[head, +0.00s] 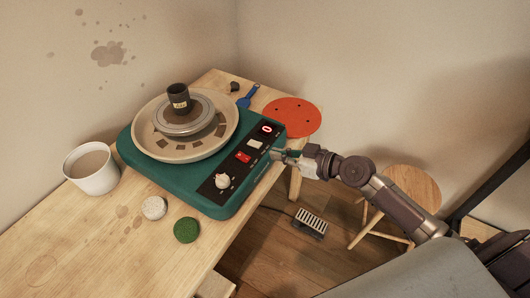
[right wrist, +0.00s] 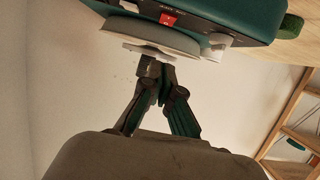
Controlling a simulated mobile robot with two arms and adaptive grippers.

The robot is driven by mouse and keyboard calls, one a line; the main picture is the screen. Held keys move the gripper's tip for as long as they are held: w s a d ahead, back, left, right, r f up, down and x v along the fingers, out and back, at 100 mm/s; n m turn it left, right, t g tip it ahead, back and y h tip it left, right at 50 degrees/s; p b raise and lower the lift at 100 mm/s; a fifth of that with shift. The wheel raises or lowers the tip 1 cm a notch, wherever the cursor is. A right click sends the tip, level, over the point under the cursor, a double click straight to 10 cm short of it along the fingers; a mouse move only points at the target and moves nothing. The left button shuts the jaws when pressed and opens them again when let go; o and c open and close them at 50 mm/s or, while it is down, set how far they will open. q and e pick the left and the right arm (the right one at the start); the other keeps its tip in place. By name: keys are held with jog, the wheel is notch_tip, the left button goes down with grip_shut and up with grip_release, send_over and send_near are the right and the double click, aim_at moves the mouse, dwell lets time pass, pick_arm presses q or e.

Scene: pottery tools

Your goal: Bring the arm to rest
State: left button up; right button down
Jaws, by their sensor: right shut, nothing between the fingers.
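My right gripper (head: 276,154) is shut and empty at the front edge of the green pottery wheel (head: 250,192), near its control panel. In the right wrist view the closed fingers (right wrist: 160,78) point up toward the wheel's front, where the red switch (right wrist: 168,18) shows. I cannot tell whether the fingertips touch the wheel. My right arm (head: 375,188) reaches in from the lower right. My left gripper is not in view.
A dark cup (head: 179,97) stands on the wheel head. A white bucket (head: 92,170), a green sponge (head: 186,230) and a red disc (head: 292,116) are on the wooden table (head: 95,248). A stool (head: 412,184) and a foot pedal (head: 311,222) stand on the floor.

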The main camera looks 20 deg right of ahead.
jog(key=shift+v, duration=0.9)
jog(key=shift+d+f, duration=0.1)
jog(key=shift+f, duration=0.15)
jog(key=s+d+f+m+g+h, duration=0.1)
jog(key=s+d+f+m+h, duration=0.15)
jog(key=f, duration=0.85)
jog(key=s+d+f+m+g+h, duration=0.1)
jog(key=s+d+f+h, duration=0.2)
jog(key=f, duration=0.7)
jog(key=s+d+f+m+g+h, duration=0.1)
jog(key=s+d+f+m+h, duration=0.2)
jog(key=f, duration=0.8)
jog(key=s+a+f+g, duration=0.2)
jog(key=s+f+g, duration=0.2)
jog(key=s+f, duration=1)
jog(key=s+a+f+g, duration=0.1)
jog(key=s+a+f, duration=0.2)
jog(key=s, duration=0.7)
jog(key=s+a+f+n+g, duration=0.1)
jog(key=s+a+f+g, duration=0.1)
jog(key=s, duration=0.8)
jog(key=shift+s+a+f, duration=0.3)
jog(key=shift+a+f, duration=0.25)
jog(key=shift+a, duration=0.25)
